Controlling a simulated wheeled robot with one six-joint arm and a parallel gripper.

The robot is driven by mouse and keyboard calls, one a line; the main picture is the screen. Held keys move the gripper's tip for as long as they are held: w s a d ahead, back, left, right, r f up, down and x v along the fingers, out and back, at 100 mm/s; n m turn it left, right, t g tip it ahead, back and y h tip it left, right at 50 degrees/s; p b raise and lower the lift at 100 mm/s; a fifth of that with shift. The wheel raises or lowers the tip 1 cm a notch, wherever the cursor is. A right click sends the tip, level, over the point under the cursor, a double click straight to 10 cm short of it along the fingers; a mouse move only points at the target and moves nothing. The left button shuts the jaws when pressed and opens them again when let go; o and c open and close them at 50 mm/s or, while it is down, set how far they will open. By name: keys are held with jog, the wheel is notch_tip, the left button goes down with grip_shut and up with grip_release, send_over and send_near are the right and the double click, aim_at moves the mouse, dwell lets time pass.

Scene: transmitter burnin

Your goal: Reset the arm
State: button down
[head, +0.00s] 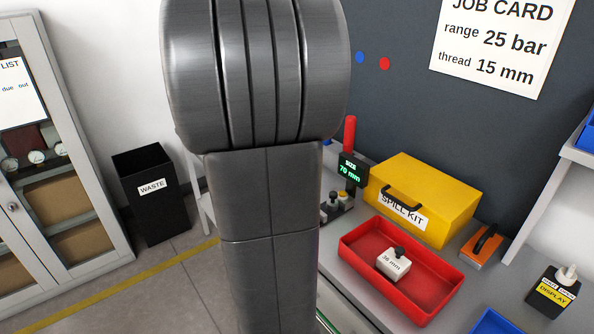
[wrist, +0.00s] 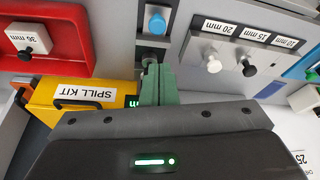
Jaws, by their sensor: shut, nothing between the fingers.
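My arm (head: 268,190) rises through the middle of the head view and hides part of the bench behind it. My gripper (wrist: 158,72) shows in the wrist view, with its two green fingers together and nothing between them. The fingers point at the bench, just below a grey part with a blue knob (wrist: 157,20). I cannot tell how far they are from it. The gripper itself does not show in the head view.
A red tray (head: 361,272) holds a white block (head: 393,263) with a black knob. A yellow spill kit (head: 422,190) stands behind it, beside a size display (head: 351,170). Labelled slots (wrist: 235,28) lie right in the wrist view. A waste bin (head: 152,205) stands on the floor.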

jog(key=shift+v, duration=0.9)
jog(key=x, duration=1.2)
jog(key=shift+w, duration=0.1)
jog(key=shift+f, duration=0.1)
